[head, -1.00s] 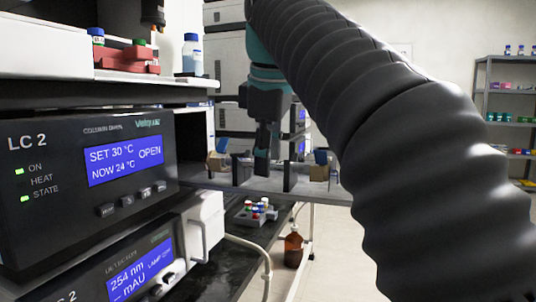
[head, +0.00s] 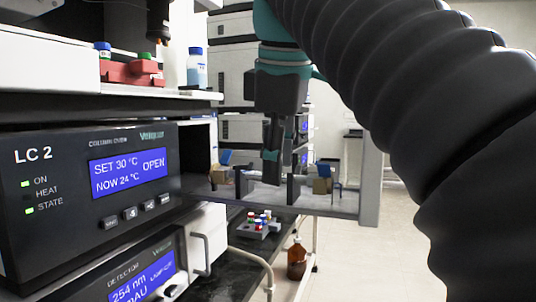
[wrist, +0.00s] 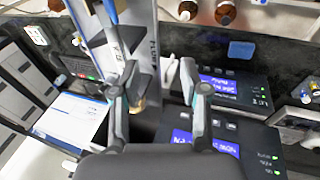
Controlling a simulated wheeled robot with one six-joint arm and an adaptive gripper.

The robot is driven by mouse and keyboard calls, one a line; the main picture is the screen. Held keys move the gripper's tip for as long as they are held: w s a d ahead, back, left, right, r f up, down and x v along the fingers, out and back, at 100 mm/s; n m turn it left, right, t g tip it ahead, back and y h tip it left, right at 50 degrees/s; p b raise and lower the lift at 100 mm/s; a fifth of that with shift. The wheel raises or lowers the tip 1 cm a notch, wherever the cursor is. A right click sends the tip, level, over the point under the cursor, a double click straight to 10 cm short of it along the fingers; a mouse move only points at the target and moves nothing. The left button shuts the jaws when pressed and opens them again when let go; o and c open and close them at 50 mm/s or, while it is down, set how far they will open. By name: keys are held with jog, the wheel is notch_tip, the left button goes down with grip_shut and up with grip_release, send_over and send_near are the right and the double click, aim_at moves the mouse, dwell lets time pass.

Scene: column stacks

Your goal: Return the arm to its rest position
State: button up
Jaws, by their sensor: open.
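My gripper (head: 271,160) hangs pointing down in the head view, right of the LC 2 column oven (head: 90,185) and in front of its open drawer (head: 330,208). In the wrist view my gripper (wrist: 160,90) shows two fingers well apart with nothing held between them. My dark, ribbed arm fills the right of the head view. The drawer also shows in the wrist view (wrist: 148,35), below and beyond the fingers. The oven display reads SET 30 °C, NOW 24 °C, OPEN.
A red rack (head: 130,72) and a blue-capped bottle (head: 196,68) stand on the upper left shelf. Floor at the right is clear.

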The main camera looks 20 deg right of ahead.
jog(key=s, duration=0.5)
notch_tip(320, 180, down, 38)
jog(key=s+d+m+t, duration=0.1)
jog(key=s+m, duration=0.1)
jog(key=m, duration=0.9)
jog(key=shift+s+d+r+t+y, duration=0.25)
jog(key=shift+s+d+t+y, duration=0.05)
jog(key=shift+s+t, duration=0.1)
